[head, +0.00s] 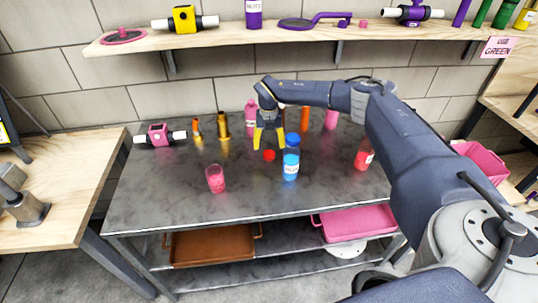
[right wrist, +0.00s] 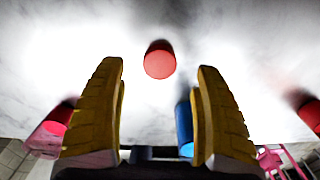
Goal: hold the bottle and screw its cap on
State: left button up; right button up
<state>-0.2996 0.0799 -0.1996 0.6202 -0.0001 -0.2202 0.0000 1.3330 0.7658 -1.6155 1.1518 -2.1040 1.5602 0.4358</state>
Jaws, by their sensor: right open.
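A small red cap (head: 269,155) lies on the grey metal table, left of an upright blue bottle (head: 291,165) with a white label and a blue top. A red bottle (head: 362,158) with a white label stands further right; my arm is close beside it in the picture, and its top is unclear. My right gripper (head: 268,137) points down above the red cap, its yellow fingers open and empty. In the right wrist view the cap (right wrist: 159,60) shows beyond the gap between the fingertips, untouched. The blue bottle (right wrist: 184,128) is partly hidden behind the right finger. My left gripper is not seen.
A pink cup (head: 216,179) stands at the table's front left. Pink bottles (head: 251,118), brass-coloured parts (head: 223,125) and a pink valve-like part (head: 158,134) stand towards the back. A brown tray (head: 213,246) and a pink tray (head: 358,220) sit below. The front middle of the tabletop is clear.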

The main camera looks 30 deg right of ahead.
aim_at(269, 152)
jog(key=shift+f, duration=0.1)
jog(key=shift+s+f, duration=0.1)
jog(key=shift+f, duration=2.4)
jog(key=c, duration=1)
